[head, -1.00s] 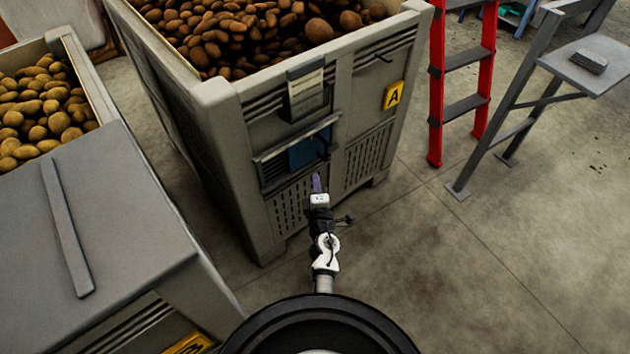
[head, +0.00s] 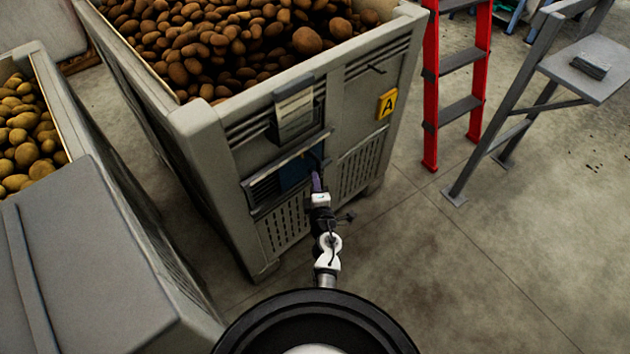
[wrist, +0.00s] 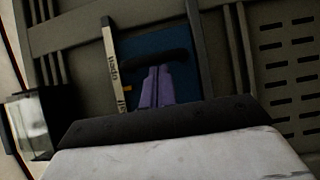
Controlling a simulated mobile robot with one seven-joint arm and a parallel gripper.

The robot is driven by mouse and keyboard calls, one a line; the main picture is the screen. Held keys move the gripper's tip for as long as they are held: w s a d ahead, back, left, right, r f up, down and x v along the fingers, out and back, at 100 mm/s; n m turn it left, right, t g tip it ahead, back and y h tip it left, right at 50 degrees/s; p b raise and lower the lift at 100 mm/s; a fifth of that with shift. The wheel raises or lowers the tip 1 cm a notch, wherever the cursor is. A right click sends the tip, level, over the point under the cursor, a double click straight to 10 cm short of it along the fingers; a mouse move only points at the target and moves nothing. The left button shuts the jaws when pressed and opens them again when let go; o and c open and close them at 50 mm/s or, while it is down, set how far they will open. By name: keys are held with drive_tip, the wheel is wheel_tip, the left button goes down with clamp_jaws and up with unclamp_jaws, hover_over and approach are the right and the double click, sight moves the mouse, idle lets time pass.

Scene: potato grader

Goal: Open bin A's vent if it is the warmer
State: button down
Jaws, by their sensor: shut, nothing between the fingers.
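Bin A (head: 215,150) is a large grey crate full of brown potatoes, with a yellow A tag (head: 387,104) on its front. Its vent (head: 264,192) has dark slats at the left and a blue sliding panel (head: 289,179) at the right. The panel also shows in the wrist view (wrist: 190,75), with a dark bar handle (wrist: 150,59) and a pale lettered strip (wrist: 113,65) beside it. My gripper (head: 316,178) is shut and empty in front of the panel. Its purple fingers (wrist: 155,88) point at the handle; contact is unclear. A boxed gauge (head: 295,112) hangs above the vent; its reading is illegible.
Another bin of paler potatoes (head: 25,140) stands left, behind a grey covered unit (head: 100,260). A red ladder (head: 430,100) and a grey stand (head: 595,75) are at the right. The concrete floor (head: 480,270) at the lower right is clear.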

drive_tip(key=shift+w+d+r+p, duration=0.15)
drive_tip(key=shift+w+d+p, duration=0.5)
drive_tip(key=shift+w+d, duration=0.95)
drive_tip(key=shift+d, duration=0.15)
